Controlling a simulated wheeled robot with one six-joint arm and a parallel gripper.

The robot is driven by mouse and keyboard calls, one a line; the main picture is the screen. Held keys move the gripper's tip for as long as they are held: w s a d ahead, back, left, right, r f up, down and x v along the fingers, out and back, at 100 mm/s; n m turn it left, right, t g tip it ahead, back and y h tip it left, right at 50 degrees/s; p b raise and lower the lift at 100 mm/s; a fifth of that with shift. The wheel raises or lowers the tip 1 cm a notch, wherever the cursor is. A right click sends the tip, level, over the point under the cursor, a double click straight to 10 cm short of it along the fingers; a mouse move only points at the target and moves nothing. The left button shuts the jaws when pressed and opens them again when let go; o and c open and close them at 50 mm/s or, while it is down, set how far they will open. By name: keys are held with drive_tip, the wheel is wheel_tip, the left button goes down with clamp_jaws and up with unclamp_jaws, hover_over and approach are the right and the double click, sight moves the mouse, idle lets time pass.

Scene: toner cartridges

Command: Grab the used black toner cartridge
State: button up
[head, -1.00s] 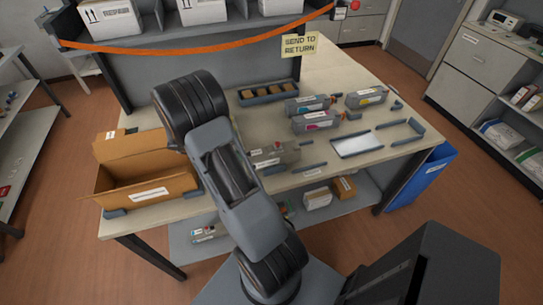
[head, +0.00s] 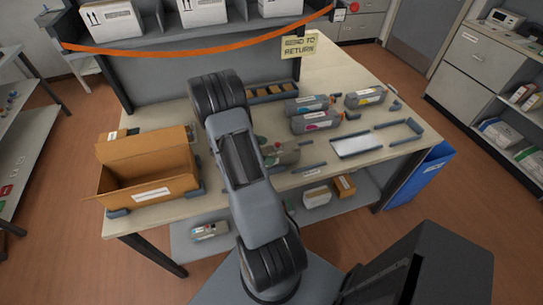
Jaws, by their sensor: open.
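A grey cartridge (head: 284,154) lies on the table just right of my arm, its left part hidden behind the arm. I cannot read its label or tell whether it is the used black one. Behind it lie a cartridge with a magenta label (head: 314,123), one with a blue mark (head: 309,105) and one with a yellow label (head: 366,97). Another cartridge (head: 209,231) lies on the lower shelf. My arm rises over the front of the table, and my gripper is hidden behind it.
An open cardboard box (head: 150,180) stands on the table's left. A grey tray with brown blocks (head: 272,98) is at the back. A pale plate (head: 356,146) and several low grey rails lie at right. A blue bin (head: 422,178) stands beside the table.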

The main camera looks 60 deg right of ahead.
drive_tip(key=shift+s+d+f, duration=0.3)
drive_tip(key=shift+d, duration=0.15)
drive_tip(key=shift+c, duration=0.2)
drive_tip(key=c, duration=1.2)
